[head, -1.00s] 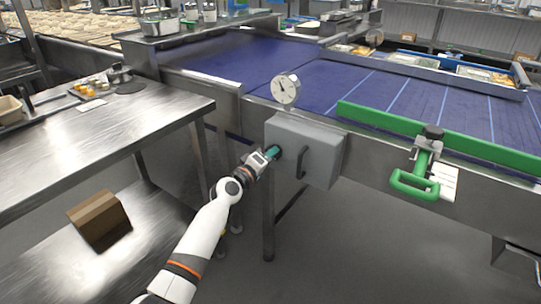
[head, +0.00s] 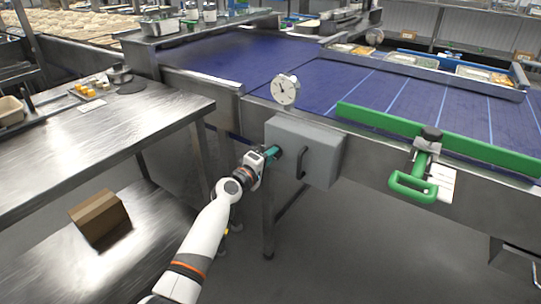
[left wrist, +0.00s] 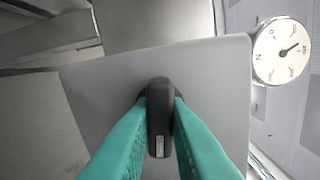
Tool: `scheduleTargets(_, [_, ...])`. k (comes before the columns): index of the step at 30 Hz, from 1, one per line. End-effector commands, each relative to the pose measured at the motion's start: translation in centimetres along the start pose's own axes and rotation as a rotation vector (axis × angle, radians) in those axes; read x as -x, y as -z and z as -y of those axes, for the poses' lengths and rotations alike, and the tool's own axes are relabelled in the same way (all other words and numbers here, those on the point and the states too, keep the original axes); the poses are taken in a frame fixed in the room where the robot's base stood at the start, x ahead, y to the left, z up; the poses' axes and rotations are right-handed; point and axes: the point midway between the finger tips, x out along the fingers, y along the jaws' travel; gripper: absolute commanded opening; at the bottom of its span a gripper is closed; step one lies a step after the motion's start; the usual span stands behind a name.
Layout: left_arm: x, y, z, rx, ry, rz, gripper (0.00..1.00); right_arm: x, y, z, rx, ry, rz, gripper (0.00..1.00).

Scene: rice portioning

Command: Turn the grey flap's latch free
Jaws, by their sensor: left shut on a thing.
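The grey flap (head: 318,152) is a box-like panel on the side of the conveyor, with a dark bar handle (head: 302,164) on its front. My left gripper (head: 274,153) is at the left part of the flap's front. In the left wrist view, its two teal fingers are closed on both sides of the black latch (left wrist: 159,143), touching it. The latch is a long dark knob that stands lengthwise up the picture on the flap's flat face (left wrist: 215,95). My right gripper is not in view.
A round dial (head: 285,90) stands just above the flap. A green guide rail with a green handle (head: 413,187) is to the right along the blue conveyor (head: 300,75). A steel table (head: 100,140) is at left, with a cardboard box (head: 99,217) on its lower shelf.

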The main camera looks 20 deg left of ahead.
Motion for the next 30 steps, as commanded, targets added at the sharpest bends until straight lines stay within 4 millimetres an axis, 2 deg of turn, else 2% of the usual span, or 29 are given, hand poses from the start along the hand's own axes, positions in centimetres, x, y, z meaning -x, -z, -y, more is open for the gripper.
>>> scheduleTargets(12, [0.0, -0.1, 0.0, 0.045, -0.002, 0.001, 0.00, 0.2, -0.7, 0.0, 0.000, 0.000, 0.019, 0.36])
scheduleTargets(21, [0.0, 0.0, 0.0, 0.146, -0.001, 0.000, 0.00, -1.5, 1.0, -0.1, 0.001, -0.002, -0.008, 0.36])
scheduleTargets(30, [0.0, 0.0, -0.1, 0.176, -0.001, 0.000, 0.00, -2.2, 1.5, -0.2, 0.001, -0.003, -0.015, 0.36])
